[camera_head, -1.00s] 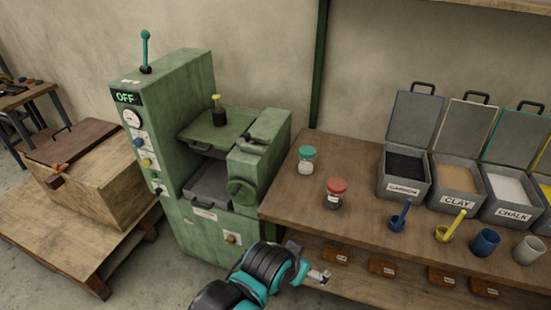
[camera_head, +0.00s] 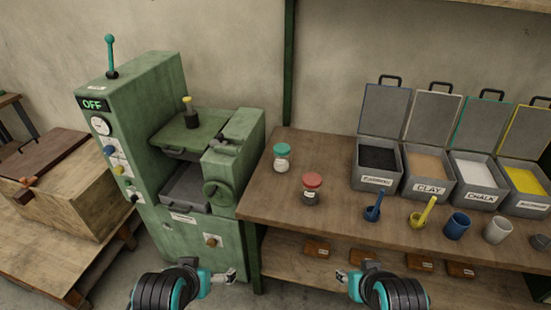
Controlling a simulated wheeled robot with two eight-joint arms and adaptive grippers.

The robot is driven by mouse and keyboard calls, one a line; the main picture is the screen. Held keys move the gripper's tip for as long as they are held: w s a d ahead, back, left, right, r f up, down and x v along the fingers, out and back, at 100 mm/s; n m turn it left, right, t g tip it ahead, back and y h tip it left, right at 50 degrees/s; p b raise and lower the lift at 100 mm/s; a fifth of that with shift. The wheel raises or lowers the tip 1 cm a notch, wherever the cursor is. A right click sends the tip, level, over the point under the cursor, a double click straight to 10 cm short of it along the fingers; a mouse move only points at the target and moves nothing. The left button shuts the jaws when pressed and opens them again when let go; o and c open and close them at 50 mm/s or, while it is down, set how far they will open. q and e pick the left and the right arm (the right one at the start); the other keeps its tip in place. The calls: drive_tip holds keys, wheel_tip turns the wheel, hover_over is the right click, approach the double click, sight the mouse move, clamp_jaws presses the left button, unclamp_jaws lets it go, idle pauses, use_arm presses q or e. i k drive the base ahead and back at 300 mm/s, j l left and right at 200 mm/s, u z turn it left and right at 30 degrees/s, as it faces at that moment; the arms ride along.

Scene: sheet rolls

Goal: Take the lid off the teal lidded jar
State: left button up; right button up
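The teal lidded jar (camera_head: 282,158) stands upright at the left end of the wooden bench, its teal lid (camera_head: 282,149) on top and pale contents showing through the glass. My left gripper (camera_head: 232,276) is in front of the bench and low, left of the jar and well apart from it. My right gripper (camera_head: 342,276) is in front of the bench, below and to the right of the jar. Both grippers are small in view, and I cannot tell how far their fingers are apart. I see nothing held in either.
A red-lidded jar (camera_head: 312,188) stands close by, to the right and nearer. A green machine (camera_head: 150,150) marked OFF is left of the bench (camera_head: 330,160). Open bins (camera_head: 429,190), scoops (camera_head: 373,208) and cups (camera_head: 457,226) fill the right side. Wooden blocks (camera_head: 317,247) lie below.

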sight(281, 164)
drive_tip(key=i+l+u, duration=0.35)
drive_tip(key=i+l, duration=0.2)
drive_tip(key=l, duration=0.15)
drive_tip(key=i+l+u, duration=0.2)
drive_tip(key=l, duration=0.2)
